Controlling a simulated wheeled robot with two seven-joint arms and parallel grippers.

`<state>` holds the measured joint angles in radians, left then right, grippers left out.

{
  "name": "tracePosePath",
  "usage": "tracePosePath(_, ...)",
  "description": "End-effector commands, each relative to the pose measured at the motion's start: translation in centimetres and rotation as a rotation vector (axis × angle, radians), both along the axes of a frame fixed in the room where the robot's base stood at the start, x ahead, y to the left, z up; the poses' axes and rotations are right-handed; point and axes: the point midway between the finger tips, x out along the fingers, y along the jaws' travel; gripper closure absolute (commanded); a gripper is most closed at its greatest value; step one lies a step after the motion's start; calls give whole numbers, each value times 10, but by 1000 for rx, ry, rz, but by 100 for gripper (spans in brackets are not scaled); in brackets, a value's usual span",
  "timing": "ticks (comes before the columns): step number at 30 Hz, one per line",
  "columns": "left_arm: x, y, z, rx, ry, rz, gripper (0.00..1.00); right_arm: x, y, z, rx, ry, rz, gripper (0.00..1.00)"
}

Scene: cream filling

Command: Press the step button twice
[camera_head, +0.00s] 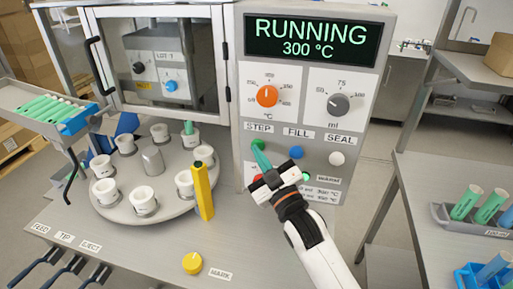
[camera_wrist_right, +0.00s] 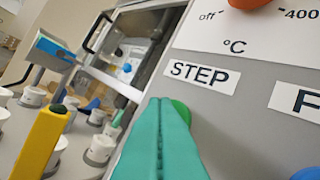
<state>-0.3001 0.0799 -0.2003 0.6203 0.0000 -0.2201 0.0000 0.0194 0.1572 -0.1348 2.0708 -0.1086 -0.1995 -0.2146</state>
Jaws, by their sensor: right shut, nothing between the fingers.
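The green step button (camera_wrist_right: 182,112) sits under the STEP label (camera_wrist_right: 203,74) on the machine's grey panel (camera_head: 365,120). My right gripper (camera_head: 261,155) is shut and empty, with its green fingertips pointing up at the panel just below the STEP label. In the right wrist view the fingertips (camera_wrist_right: 160,110) overlap the left part of the button and hide it. I cannot tell whether they touch it. My left gripper is not in view.
The blue FILL button (camera_head: 296,152) and white SEAL button (camera_head: 337,158) lie to the right. The display (camera_head: 310,37) reads RUNNING, 300 °C. A rotary table (camera_head: 115,212) with several white cups and a yellow post (camera_head: 203,192) stands to the left. A shelf unit is at the right.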

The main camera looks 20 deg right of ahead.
Motion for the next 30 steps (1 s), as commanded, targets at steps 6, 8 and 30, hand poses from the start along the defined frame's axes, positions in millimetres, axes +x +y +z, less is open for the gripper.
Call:
tracePosePath(6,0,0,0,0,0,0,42,0,-1,0,-1,0,-2,100)
tracePosePath(8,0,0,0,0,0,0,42,0,0,0,-1,0,-2,100)
tracePosePath(30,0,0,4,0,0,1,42,-16,11,0,-1,0,0,100)
